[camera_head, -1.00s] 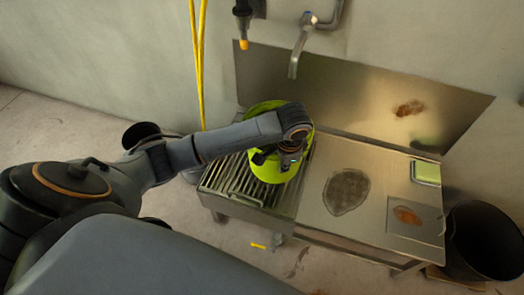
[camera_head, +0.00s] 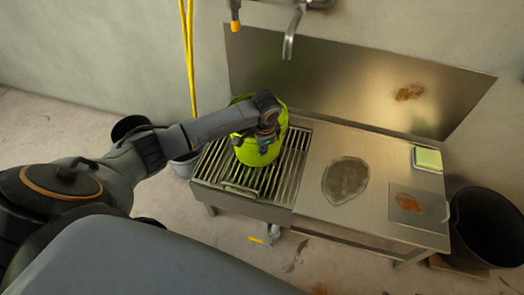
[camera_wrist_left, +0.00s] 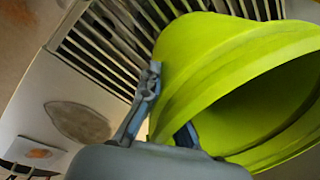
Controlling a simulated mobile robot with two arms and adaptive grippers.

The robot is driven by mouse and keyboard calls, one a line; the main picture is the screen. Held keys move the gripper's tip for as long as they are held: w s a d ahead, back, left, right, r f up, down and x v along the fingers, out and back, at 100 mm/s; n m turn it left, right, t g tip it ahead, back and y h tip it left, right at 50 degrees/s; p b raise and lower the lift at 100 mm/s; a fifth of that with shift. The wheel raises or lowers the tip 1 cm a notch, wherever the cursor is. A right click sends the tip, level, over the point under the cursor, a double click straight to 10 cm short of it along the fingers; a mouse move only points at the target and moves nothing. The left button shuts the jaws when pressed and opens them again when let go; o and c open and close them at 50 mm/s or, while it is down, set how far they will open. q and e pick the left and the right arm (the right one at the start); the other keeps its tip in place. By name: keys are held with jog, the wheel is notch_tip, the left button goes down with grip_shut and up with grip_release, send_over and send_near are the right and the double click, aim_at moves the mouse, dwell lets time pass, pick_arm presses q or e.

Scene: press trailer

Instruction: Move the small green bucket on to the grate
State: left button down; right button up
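The small green bucket (camera_head: 258,152) is over the grate (camera_head: 282,178) at the left of the metal bench. My left gripper (camera_head: 268,128) is at the bucket's near upper side and hides part of it. In the left wrist view the bucket (camera_wrist_left: 215,60) fills the right side, its open mouth facing right. The gripper's fingers (camera_wrist_left: 165,115) are at its wall, one outside and one partly hidden behind the rim, so it looks gripped. The grate's slats (camera_wrist_left: 100,45) show behind it. I cannot tell whether the bucket touches the slats. My right gripper is not in view.
A faucet (camera_head: 290,40) and yellow hose (camera_head: 189,60) hang behind. A black bin (camera_head: 485,232) stands at the right.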

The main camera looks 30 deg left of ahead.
pick_arm(q)
jog(key=shift+w+f, duration=0.1)
jog(key=shift+f, duration=0.1)
jog(key=shift+f, duration=0.1)
jog(key=c, duration=1.5)
grip_release()
